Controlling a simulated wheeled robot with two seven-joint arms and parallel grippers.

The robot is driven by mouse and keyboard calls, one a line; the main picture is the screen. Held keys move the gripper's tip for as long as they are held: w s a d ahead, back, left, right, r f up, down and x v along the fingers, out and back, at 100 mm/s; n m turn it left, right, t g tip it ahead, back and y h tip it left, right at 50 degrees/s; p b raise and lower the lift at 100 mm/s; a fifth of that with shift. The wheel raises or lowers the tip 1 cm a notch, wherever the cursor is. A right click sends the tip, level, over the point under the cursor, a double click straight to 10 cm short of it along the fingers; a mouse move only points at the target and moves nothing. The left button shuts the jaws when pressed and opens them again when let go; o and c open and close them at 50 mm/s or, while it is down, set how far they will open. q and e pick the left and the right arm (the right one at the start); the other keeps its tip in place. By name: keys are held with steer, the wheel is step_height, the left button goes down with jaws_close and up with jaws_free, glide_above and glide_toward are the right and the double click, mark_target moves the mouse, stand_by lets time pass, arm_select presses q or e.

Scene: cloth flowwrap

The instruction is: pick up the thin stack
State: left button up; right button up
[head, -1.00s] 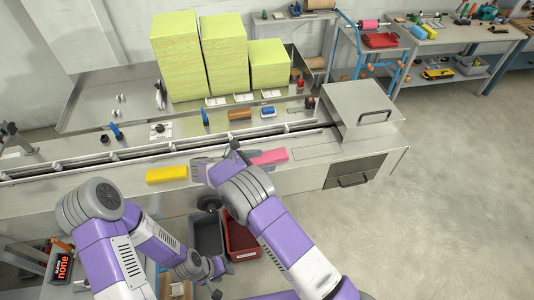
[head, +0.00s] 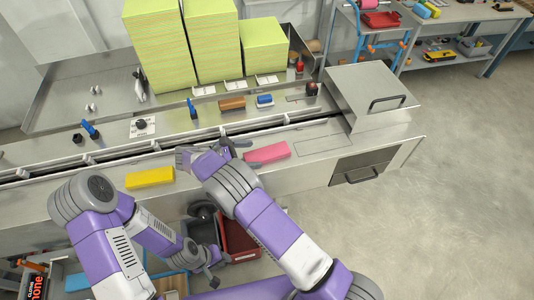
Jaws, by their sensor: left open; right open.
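Three yellow-green stacks stand at the back of the steel machine: a tall one (head: 158,45), a middle one (head: 211,40) and a short one (head: 264,45). Lower and nearer, a flat pink block (head: 267,153) and a flat yellow block (head: 150,178) lie on the front ledge. I cannot tell which of these is the thin stack. My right gripper (head: 238,149) is open at the left end of the pink block, its fingers partly hidden by my wrist. My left gripper (head: 213,272) is open and low in front of the machine, away from the stacks and blocks.
A raised steel housing with a handle (head: 372,95) bounds the ledge on the right. A rail runs behind the ledge, with small tools and rolls beyond it. A red bin (head: 240,240) sits below the ledge. The floor at right is clear.

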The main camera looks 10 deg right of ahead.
mark_target(263, 154)
steer(key=x, duration=0.4)
steer(key=shift+w+p, duration=0.2)
steer(key=shift+p, duration=0.2)
steer(key=shift+d+f, duration=0.15)
steer(key=shift+d, duration=0.15)
steer(key=c, duration=1)
steer(key=shift+c, duration=0.2)
